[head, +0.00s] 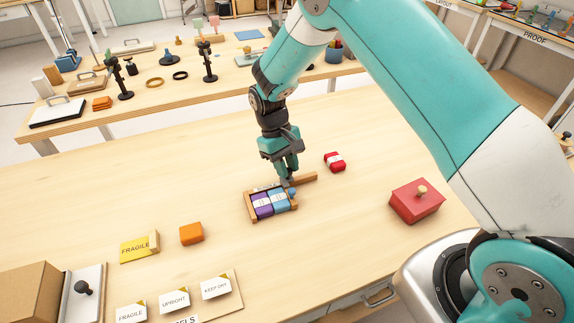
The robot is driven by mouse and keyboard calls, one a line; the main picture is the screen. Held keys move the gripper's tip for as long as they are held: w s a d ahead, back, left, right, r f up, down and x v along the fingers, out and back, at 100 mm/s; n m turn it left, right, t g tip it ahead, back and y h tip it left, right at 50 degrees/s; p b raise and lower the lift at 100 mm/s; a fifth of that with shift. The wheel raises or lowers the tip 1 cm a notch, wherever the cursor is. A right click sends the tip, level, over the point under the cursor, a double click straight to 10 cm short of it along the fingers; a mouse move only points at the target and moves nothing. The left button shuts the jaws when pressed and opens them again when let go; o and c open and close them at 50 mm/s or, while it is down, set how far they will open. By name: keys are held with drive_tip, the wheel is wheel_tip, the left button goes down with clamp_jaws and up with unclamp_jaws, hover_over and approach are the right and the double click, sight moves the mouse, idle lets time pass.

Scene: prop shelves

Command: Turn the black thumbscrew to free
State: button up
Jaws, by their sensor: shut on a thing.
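My gripper (287,175) points down at the far right corner of a small wooden frame (249,207) on the table. Its fingers are shut on a small dark piece at that corner, which I take to be the black thumbscrew (286,183); the fingers hide most of it, and its turn position cannot be read. A wooden bar (304,179) sticks out to the right from the same corner. Inside the frame sit a purple block (262,206) and a blue block (279,202), side by side, with pale labels. A small blue piece (293,192) shows at the right side.
A red block (335,162) lies right of the bar. A red box with a knob (417,201) stands further right. An orange block (191,234), a yellow FRAGILE piece (139,247) and label cards (174,301) lie at left and front. The table behind the frame is clear.

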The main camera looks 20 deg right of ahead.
drive_tip(key=n, duration=0.2)
drive_tip(key=n+t+h+p, duration=0.1)
drive_tip(key=n, duration=0.2)
drive_tip(key=shift+a+r+h, duration=0.1)
drive_tip(key=shift+r+h, duration=0.05)
drive_tip(key=shift+h, duration=0.15)
drive_tip(key=shift+n, duration=0.3)
drive_tip(key=o, duration=0.9)
drive_tip(key=v, duration=1.7)
drive_tip(key=shift+s+a+r, duration=0.15)
drive_tip(key=shift+a, duration=0.15)
